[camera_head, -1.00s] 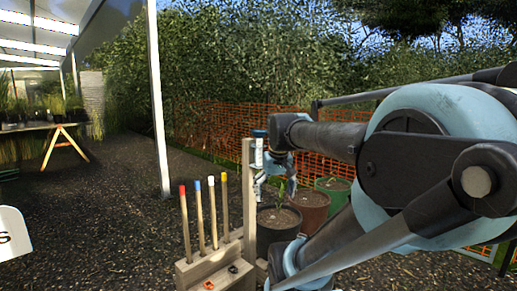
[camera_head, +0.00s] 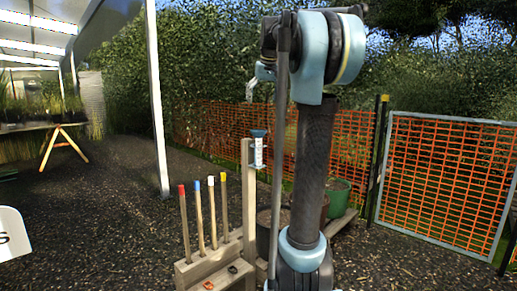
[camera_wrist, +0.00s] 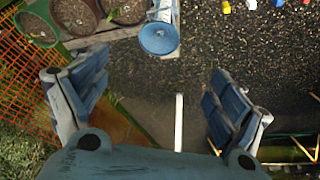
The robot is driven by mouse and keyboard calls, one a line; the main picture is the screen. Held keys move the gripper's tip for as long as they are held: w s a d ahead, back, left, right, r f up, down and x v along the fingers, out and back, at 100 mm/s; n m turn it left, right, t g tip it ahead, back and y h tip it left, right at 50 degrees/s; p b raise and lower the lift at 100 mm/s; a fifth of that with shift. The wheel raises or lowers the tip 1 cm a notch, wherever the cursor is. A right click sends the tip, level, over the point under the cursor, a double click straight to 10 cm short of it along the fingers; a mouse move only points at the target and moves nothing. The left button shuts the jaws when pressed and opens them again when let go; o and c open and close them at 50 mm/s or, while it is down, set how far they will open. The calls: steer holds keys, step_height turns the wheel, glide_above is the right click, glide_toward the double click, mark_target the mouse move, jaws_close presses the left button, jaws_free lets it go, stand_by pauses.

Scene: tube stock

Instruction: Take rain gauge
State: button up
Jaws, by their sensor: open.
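The rain gauge (camera_head: 258,150) has a blue funnel top and a pale tube. It is on the upper part of a wooden post (camera_head: 248,205) in the head view. In the wrist view I look down on its round blue funnel (camera_wrist: 159,38), above the space between my fingers. My gripper (camera_wrist: 154,88) is open with its two blue-grey fingers wide apart and nothing between them. The gripper is above the gauge and apart from it. In the head view my upright arm hides most of the gripper.
A wooden block (camera_head: 215,265) left of the post holds several colour-tipped stakes. Potted plants, including a green pot (camera_head: 338,195), stand behind my arm. Orange mesh fencing (camera_head: 440,185) runs behind. Gravel ground (camera_head: 100,220) is open at left.

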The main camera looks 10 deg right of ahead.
mark_target(259, 130)
steer(key=x, duration=1.7)
steer(key=shift+w+f, duration=0.1)
steer(key=shift+w, duration=0.05)
steer(key=shift+c, duration=0.3)
steer(key=c, duration=1.5)
